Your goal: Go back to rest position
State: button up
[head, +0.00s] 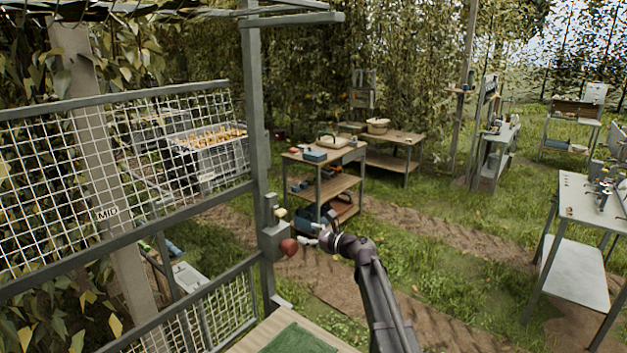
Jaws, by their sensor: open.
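My gripper (314,236) is at the middle of the head view, at the end of my dark arm (375,295), which reaches up from the bottom edge. Its pale fingers are spread and seem to hold nothing. They point left towards a reddish, rounded thing (289,246) beside a grey box (272,241) on the metal post. The fingers look close to the reddish thing, but I cannot tell whether they touch it. No pear can be made out clearly.
A mesh fence (110,217) and a metal post (254,120) stand to the left. A wooden surface with a green mat (298,340) lies at the bottom. A shelved cart (325,185) stands beyond. Work tables (578,195) stand at the right. Grass and a dirt path lie between.

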jog(key=s+d+f+n+g+h, duration=0.3)
jog(key=s+f+n, duration=0.3)
jog(key=s+n, duration=0.15)
jog(key=s+d+f+n+g+h, duration=0.3)
jog(key=s+f+n, duration=0.35)
jog(key=s, duration=0.25)
jog(key=s+d+f+n+g+h, duration=0.2)
jog(key=s+d+n+h, duration=0.2)
jog(key=s+d, duration=0.2)
jog(key=s+d+f+n+g+h, duration=0.2)
jog(key=s+d+n+h, duration=0.2)
jog(key=s+d, duration=0.3)
jog(key=shift+s+f+n, duration=0.35)
jog(key=shift+s+n, duration=0.35)
jog(key=shift+s, duration=0.55)
